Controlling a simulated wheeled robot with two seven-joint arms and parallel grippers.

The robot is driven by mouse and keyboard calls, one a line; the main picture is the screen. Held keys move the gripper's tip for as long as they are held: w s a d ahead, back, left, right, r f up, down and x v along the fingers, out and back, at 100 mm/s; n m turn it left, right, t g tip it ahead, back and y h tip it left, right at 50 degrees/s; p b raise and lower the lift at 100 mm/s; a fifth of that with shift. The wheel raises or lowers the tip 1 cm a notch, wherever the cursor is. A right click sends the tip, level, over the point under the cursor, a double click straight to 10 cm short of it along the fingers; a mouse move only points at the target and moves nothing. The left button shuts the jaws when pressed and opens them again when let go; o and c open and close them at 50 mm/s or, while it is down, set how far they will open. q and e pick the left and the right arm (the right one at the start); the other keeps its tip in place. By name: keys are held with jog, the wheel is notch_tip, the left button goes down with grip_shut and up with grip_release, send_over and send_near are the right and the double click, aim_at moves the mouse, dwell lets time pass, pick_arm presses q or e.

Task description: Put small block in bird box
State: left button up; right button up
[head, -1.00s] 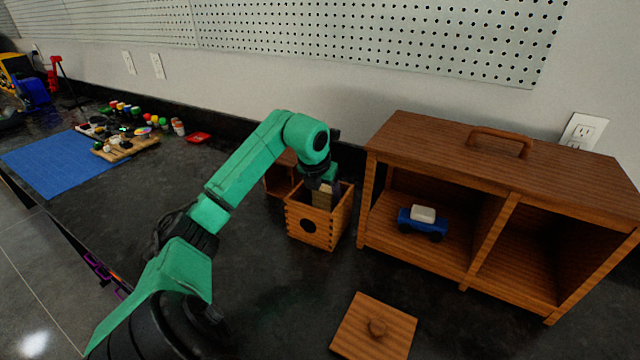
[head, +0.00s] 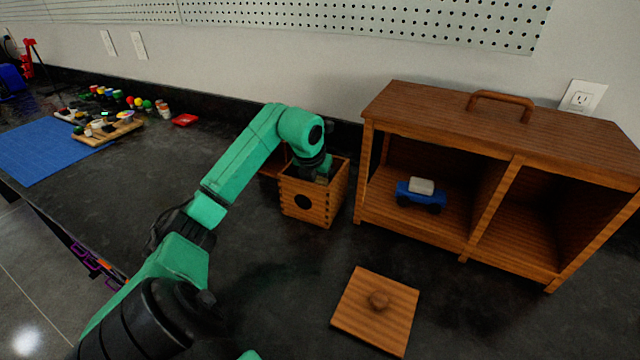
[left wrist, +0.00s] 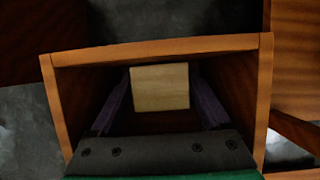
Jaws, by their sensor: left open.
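The bird box (head: 325,210) is a wooden, open-topped box with a round dark hole in its front, standing on the dark counter. My left gripper (head: 316,168) reaches down into it from above, and its fingertips are hidden by the walls in the head view. In the left wrist view the box rim (left wrist: 160,48) surrounds the open purple fingers (left wrist: 160,104). The small block (left wrist: 160,86), pale wood, is inside the box between the spread fingers. I cannot tell whether the fingers touch it. My right gripper is not in view.
A wooden two-compartment cabinet (head: 490,140) stands right of the box, with a blue toy car (head: 420,194) inside. A blue mat (head: 45,150) lies far left.

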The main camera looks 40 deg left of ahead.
pick_arm(q)
jog(key=v, duration=1.2)
jog(key=shift+r, duration=0.15)
